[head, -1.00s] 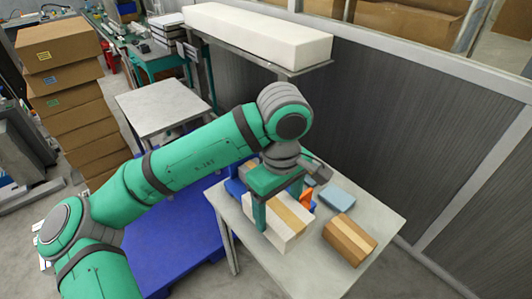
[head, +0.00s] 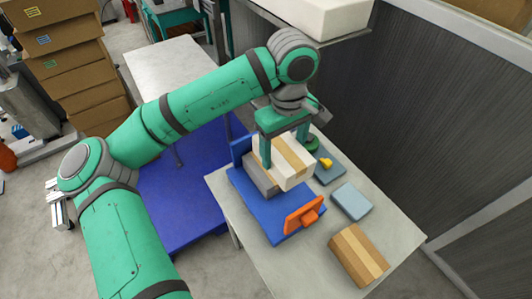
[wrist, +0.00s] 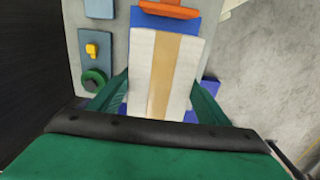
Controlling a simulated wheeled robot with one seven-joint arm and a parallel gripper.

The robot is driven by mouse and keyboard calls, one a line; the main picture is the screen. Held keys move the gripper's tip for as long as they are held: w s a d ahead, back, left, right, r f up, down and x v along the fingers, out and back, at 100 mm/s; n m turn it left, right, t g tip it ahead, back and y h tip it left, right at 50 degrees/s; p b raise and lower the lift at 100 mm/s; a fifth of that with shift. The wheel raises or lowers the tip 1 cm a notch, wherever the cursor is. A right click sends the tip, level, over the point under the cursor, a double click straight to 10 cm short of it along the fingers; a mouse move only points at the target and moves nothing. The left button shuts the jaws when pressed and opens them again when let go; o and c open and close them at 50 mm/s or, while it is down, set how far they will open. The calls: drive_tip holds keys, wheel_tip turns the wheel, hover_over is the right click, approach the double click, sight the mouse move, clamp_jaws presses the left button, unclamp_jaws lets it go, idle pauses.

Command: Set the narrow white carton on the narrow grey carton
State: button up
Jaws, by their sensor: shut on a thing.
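The white carton (head: 274,160), with a tan stripe along its top, is between the fingers of my gripper (head: 284,148). It also shows in the wrist view (wrist: 143,70), where my gripper (wrist: 157,98) has a finger at each long side. The grey carton (head: 260,179) is on the blue tray (head: 245,196), partly hidden under and behind the white carton. The white carton overlaps it from above in the head view; I cannot tell whether they touch. The grey carton is not visible in the wrist view.
An orange upright piece (head: 303,216) stands at the tray's near end. A brown striped carton (head: 352,262), a blue-grey box (head: 351,202) and a grey plate with a yellow knob (head: 326,163) lie to the right on the table (head: 300,262). A green round part (head: 312,143) is near the gripper.

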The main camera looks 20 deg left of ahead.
drive_tip(key=w+a+f, duration=0.1)
drive_tip(key=w+a, duration=0.1)
drive_tip(key=a, duration=0.1)
drive_tip(key=shift+w+f, duration=0.1)
drive_tip(key=shift+f, duration=0.3)
drive_tip(key=a+f, duration=0.1)
drive_tip(key=w+a+f, duration=0.1)
drive_tip(key=f, duration=0.1)
drive_tip(key=w+a+f, duration=0.1)
drive_tip(key=f, duration=0.1)
drive_tip(key=shift+w, duration=0.25)
drive_tip(key=shift+w+a+f, duration=0.1)
drive_tip(key=shift+a+f, duration=0.1)
drive_tip(key=shift+f, duration=1.6)
drive_tip(key=shift+f, duration=0.1)
drive_tip(key=o, duration=1.5)
drive_tip(key=shift+c, duration=0.2)
wheel_tip(320, 180, up, 12)
